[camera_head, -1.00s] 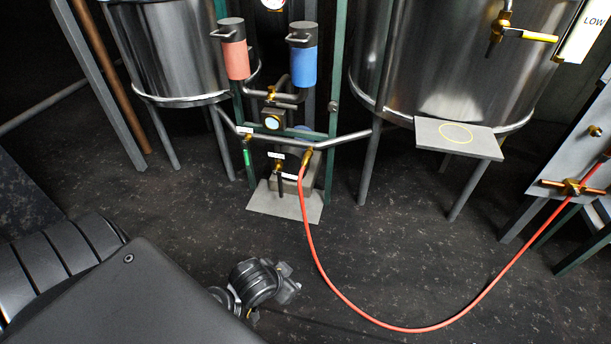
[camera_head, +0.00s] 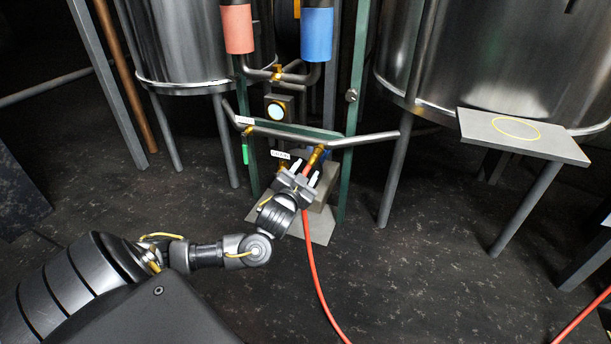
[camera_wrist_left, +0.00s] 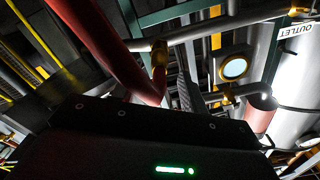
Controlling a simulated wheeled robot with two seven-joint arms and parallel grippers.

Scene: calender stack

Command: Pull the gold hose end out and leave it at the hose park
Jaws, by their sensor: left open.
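The gold hose end (camera_head: 317,155) sits at the grey cross pipe, with the red hose (camera_head: 309,245) hanging below it. My left gripper (camera_head: 305,170) is open just below the gold end, its fingertips close around the top of the hose. I cannot tell if they touch it. In the left wrist view the gold hose end (camera_wrist_left: 159,55) and the thick red hose (camera_wrist_left: 108,48) show beyond the gripper body. A small labelled gold fitting (camera_head: 283,164) is left of the gripper; its label is too small to read, and I cannot tell which fitting is the hose park. My right gripper is not in view.
A green-handled valve (camera_head: 246,150) hangs left on the same pipe. Green frame posts (camera_head: 353,130) flank the stand. The dark floor (camera_head: 430,260) is open.

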